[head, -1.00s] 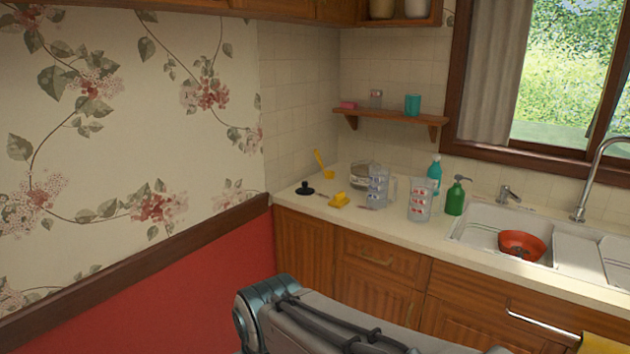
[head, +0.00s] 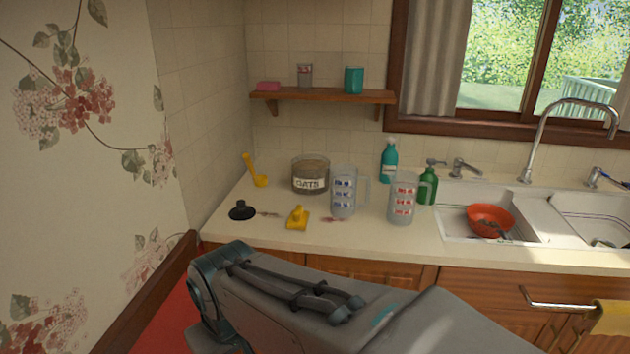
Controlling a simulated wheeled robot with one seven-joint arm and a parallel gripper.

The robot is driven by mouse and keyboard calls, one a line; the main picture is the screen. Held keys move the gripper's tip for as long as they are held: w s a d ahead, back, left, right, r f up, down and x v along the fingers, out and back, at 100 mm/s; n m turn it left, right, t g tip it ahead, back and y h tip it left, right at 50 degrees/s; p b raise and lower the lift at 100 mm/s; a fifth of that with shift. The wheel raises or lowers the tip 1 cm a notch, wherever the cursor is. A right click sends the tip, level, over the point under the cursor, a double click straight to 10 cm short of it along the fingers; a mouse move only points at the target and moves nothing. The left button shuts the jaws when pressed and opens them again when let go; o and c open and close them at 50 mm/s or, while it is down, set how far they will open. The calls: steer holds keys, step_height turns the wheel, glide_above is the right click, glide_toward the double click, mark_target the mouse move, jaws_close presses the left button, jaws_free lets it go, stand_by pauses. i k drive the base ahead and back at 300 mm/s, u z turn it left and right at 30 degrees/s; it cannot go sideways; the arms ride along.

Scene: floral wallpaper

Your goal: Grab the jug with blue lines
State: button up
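The jug with blue lines (head: 343,194) stands upright on the cream counter, its clear handle facing right. A similar jug with red markings (head: 402,199) stands close to its right, nearer the sink. My arm crosses the bottom of the head view, in front of the counter. My gripper is not in view. Nothing hides the blue-lined jug.
A jar labelled oats (head: 310,175) stands behind and left of the blue-lined jug. A yellow tool (head: 297,217), black plunger-like item (head: 241,210) and yellow ladle (head: 257,173) lie left. Green (head: 428,186) and teal (head: 388,162) bottles stand right. A shelf (head: 322,96) hangs above.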

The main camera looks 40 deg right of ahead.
mark_target(345, 177)
steer(key=z, duration=0.75)
steer(key=i, duration=0.8)
steer(key=z, duration=0.9)
